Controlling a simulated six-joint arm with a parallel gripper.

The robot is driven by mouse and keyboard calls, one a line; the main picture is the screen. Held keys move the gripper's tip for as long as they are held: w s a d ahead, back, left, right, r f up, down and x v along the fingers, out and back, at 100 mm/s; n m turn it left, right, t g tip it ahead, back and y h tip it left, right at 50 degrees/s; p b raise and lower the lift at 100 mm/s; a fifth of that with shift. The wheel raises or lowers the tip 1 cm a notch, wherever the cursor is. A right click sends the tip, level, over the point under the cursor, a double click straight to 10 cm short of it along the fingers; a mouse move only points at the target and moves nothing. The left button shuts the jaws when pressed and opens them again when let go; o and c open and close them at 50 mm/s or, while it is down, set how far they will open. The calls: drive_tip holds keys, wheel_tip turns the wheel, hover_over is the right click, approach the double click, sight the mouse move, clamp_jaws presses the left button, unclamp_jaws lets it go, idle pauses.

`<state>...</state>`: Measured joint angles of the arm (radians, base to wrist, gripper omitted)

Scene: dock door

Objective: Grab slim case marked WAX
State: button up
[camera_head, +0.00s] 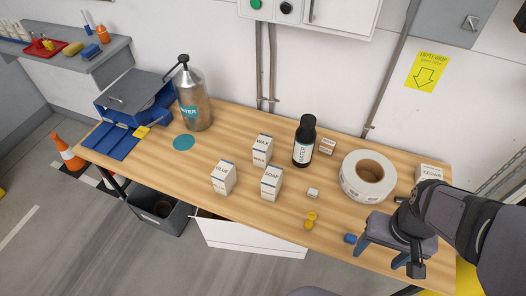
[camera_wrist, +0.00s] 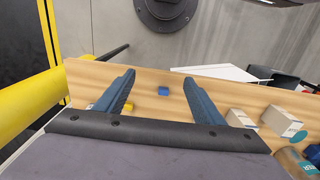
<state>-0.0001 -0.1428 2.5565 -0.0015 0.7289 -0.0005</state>
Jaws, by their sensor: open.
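A slim white case (camera_head: 262,150) stands upright near the middle of the table; its small lettering looks like WAX. A similar case, seemingly marked GLUE (camera_head: 223,177), stands to its front left, and one marked SOAP (camera_head: 271,184) stands in front of it. My gripper (camera_head: 380,253) is open and empty over the table's front right edge, well to the right of these cases. In the wrist view my gripper's two blue fingers (camera_wrist: 159,76) are spread apart. White cases show at the right there, their lettering unreadable.
A black bottle (camera_head: 304,142), a white tape roll (camera_head: 367,177), and a box (camera_head: 430,174) stand right of the cases. A blue block (camera_head: 351,238) and yellow piece (camera_head: 310,220) lie near the front edge. A metal flask (camera_head: 194,98) and blue tray (camera_head: 112,138) are left.

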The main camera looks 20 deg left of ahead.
wheel_tip(320, 180, up, 5)
drive_tip(key=w+a+f+n+t+h+b, duration=0.25)
drive_tip(key=w+n+b, duration=0.35)
drive_tip(key=w+n, duration=0.65)
drive_tip(key=r+n+t+y+b, duration=0.2)
drive_tip(key=n+t+b, duration=0.9)
drive_tip(key=n, duration=1.2)
hover_over(263, 144)
drive_tip(key=s, duration=0.6)
drive_tip(key=shift+n, duration=0.25)
drive_tip(key=f, duration=1.5)
drive_tip(key=shift+w+a, duration=0.15)
drive_tip(key=shift+a, duration=0.05)
drive_tip(key=shift+f, duration=0.4)
drive_tip(key=shift+p+x, duration=0.8)
drive_tip(key=shift+x, duration=2.85)
drive_tip(key=shift+a, duration=0.1)
